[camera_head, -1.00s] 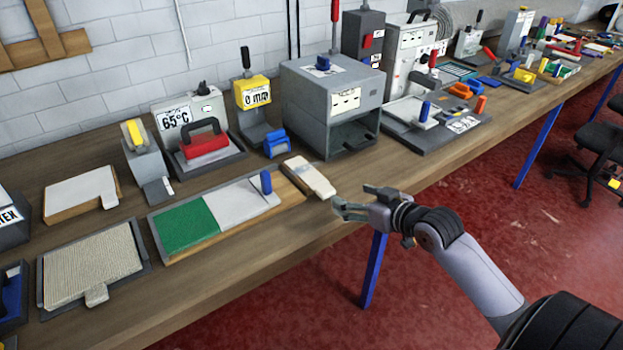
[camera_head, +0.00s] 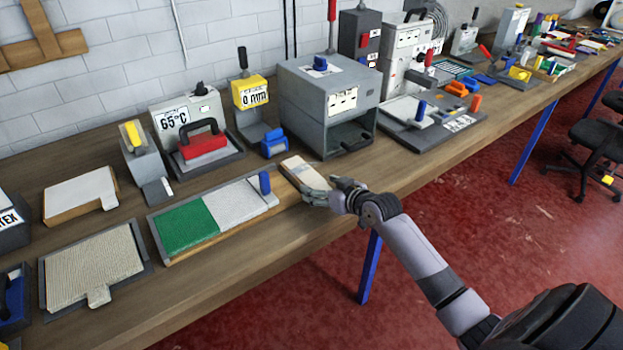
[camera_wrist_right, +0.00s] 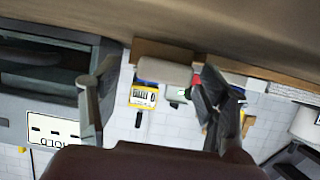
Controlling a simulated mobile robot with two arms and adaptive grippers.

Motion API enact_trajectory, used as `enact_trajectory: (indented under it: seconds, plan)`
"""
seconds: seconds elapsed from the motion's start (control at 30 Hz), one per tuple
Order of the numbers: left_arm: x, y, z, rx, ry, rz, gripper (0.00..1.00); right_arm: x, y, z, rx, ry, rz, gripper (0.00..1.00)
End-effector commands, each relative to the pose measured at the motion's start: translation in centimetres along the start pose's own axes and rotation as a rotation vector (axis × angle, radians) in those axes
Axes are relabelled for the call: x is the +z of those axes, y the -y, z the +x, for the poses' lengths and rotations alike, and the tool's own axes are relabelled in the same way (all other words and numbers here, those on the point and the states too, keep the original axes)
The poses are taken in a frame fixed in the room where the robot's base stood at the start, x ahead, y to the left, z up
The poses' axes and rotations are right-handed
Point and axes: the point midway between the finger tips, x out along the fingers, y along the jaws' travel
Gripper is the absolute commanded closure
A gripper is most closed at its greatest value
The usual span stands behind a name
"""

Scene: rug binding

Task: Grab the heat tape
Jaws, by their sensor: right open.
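A pale, flat, narrow block (camera_head: 300,170), which I take to be the heat tape, lies near the front edge of the bench, right of the green and grey board. My right gripper (camera_head: 316,196) is open at its near end, and its fingers hide part of that end. In the right wrist view a pale rounded end (camera_wrist_right: 165,73), apparently the same block, shows between the two spread fingers (camera_wrist_right: 155,95). I cannot tell whether the fingers touch it. My left gripper is not in view.
The green and grey board (camera_head: 190,224) with a blue peg lies just left of the block. A large grey box machine (camera_head: 300,110) stands behind it. A grey plate (camera_head: 440,125) lies farther right. Bare bench front (camera_head: 235,260) is clear.

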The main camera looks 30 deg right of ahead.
Motion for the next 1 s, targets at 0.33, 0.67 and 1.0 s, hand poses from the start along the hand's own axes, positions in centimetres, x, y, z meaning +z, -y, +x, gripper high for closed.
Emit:
enact_trajectory:
  seconds: [0.33, 0.67, 1.0]
  plan:
    - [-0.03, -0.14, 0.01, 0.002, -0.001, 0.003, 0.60, 0.04, -0.02, 0.04, 0.000, 0.000, 0.000, 0.40]
    - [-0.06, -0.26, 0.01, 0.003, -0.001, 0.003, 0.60, 0.04, -0.03, 0.03, 0.000, 0.000, 0.000, 0.61]
    - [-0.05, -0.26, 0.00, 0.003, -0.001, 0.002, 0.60, 0.00, -0.03, 0.02, 0.001, -0.001, 0.000, 0.82]
